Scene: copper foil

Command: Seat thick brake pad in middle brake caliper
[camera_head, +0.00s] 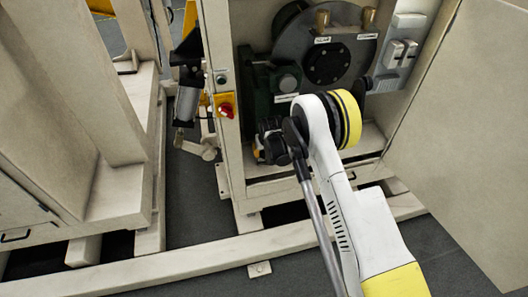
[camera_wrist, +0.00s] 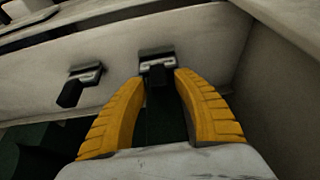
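My gripper (camera_wrist: 160,80) shows two yellow ribbed fingers in the wrist view, spread apart. Between and just beyond the tips is a grey metal bracket (camera_wrist: 157,56) on a pale wall, with a dark block-like part below it. A gap shows beside the dark part, and I cannot tell if the fingers touch it. A second bracket with a dark block (camera_wrist: 70,95) sits to the left. I cannot tell whether either dark block is the thick brake pad. In the head view a large grey disc (camera_head: 325,62) stands in the cabinet; no middle caliper is clearly identifiable. My gripper is mostly hidden there.
My arm reaches into the open cabinet (camera_head: 234,150). A dark green machine (camera_head: 262,88) stands left of the disc. A red switch (camera_head: 227,111) is on the left post. The open door (camera_head: 470,150) stands at right, and a floor beam (camera_head: 180,262) runs in front.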

